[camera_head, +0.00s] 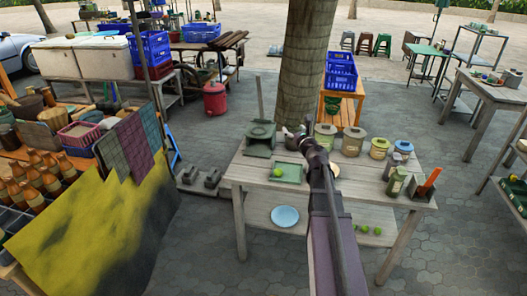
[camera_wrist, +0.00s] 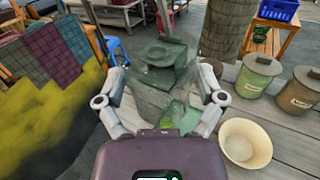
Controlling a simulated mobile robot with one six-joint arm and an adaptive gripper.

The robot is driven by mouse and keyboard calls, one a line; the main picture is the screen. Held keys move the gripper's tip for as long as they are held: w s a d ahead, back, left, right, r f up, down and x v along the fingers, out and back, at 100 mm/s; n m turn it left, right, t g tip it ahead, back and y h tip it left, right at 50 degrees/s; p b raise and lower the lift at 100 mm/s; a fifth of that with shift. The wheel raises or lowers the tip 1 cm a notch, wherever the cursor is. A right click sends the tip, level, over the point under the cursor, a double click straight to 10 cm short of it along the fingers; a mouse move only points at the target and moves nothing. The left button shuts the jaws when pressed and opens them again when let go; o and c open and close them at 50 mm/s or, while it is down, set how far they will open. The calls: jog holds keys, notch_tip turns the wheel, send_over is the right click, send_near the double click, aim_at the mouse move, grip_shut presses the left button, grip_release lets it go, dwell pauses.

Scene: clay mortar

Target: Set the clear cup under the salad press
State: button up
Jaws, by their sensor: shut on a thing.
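The clear cup (camera_wrist: 150,105) shows in the wrist view as a large see-through shape between the two grey fingers of my gripper (camera_wrist: 162,80). My gripper is shut on it, and the cup's edges are faint. The green salad press (camera_wrist: 165,52) appears beyond the cup, partly seen through it. In the head view the press (camera_head: 260,138) stands at the back left of the wooden table. My gripper (camera_head: 306,138) is to the right of the press, apart from it. I cannot make out the cup in the head view.
A green tray (camera_head: 286,173) lies in front of the press. Several lidded canisters (camera_head: 352,141) stand along the table's back right, near a tree trunk (camera_head: 306,60). A cream bowl (camera_wrist: 245,142) is right of my gripper. The table's front middle (camera_head: 265,190) has bare room.

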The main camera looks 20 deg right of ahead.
jog(key=shift+s+d, duration=0.1)
jog(key=shift+d, duration=0.15)
jog(key=shift+f, duration=0.15)
jog(key=shift+f+b, duration=0.6)
jog(key=shift+b, duration=0.15)
jog(key=w+a+f+h+b, duration=0.1)
jog(key=a+f+b, duration=0.3)
jog(key=f+b, duration=0.8)
jog(key=w+a+f+m+h+b, duration=0.1)
jog(key=w+a+f+b, duration=0.2)
jog(key=f+b, duration=1)
jog(key=shift+a+m+h, duration=0.3)
jog(key=shift+a+h, duration=0.1)
jog(key=shift+a, duration=0.15)
jog(key=shift+r, duration=0.1)
